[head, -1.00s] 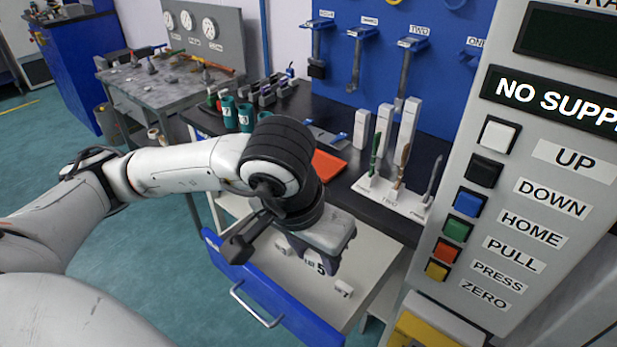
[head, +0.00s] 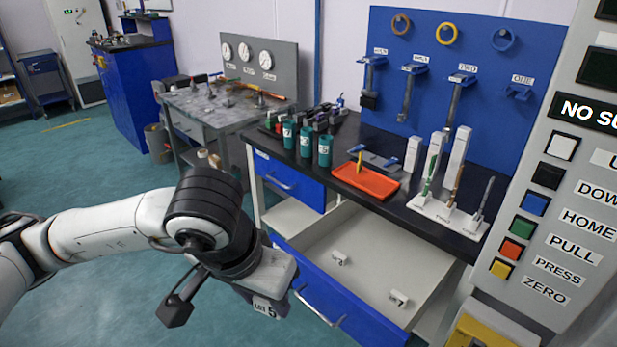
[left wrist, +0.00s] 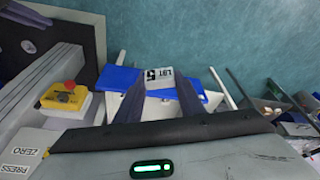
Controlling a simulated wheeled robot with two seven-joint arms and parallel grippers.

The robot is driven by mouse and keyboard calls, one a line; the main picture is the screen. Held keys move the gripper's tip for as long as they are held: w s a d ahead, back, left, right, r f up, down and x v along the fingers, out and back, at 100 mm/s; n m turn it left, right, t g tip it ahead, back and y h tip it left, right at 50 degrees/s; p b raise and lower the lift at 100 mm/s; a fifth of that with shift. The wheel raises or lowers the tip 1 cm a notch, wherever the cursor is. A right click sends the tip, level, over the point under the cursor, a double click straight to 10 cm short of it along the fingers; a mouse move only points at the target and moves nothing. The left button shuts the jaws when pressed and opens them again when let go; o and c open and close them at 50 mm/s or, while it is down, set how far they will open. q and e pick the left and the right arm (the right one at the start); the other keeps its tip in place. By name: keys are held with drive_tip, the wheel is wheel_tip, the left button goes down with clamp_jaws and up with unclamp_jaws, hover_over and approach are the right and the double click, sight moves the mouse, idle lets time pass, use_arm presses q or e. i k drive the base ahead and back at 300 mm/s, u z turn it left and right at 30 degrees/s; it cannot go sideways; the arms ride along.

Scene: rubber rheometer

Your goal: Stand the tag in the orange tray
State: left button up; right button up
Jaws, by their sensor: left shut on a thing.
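A white tag (head: 265,307) printed "LOT 5" shows at the lower end of my left gripper (head: 268,285) in the head view. In the left wrist view the tag (left wrist: 160,76) sits between the two dark fingers of my left gripper (left wrist: 158,92), which is shut on it. The gripper is near the left front of the open drawer. My right gripper is not in view.
The open blue-fronted drawer (head: 310,285) holds small white tags (head: 340,258), (head: 398,298). Teal cups (head: 324,151) stand left of the tray. A white stand (head: 448,215) with upright tools is to its right. The button panel (head: 545,215) stands at the right.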

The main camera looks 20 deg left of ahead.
sight(384, 188)
drive_tip(key=u, duration=1.75)
drive_tip(key=i, duration=3.35)
drive_tip(key=z, duration=4.65)
drive_tip(key=i, duration=0.5)
drive_tip(key=z, duration=0.05)
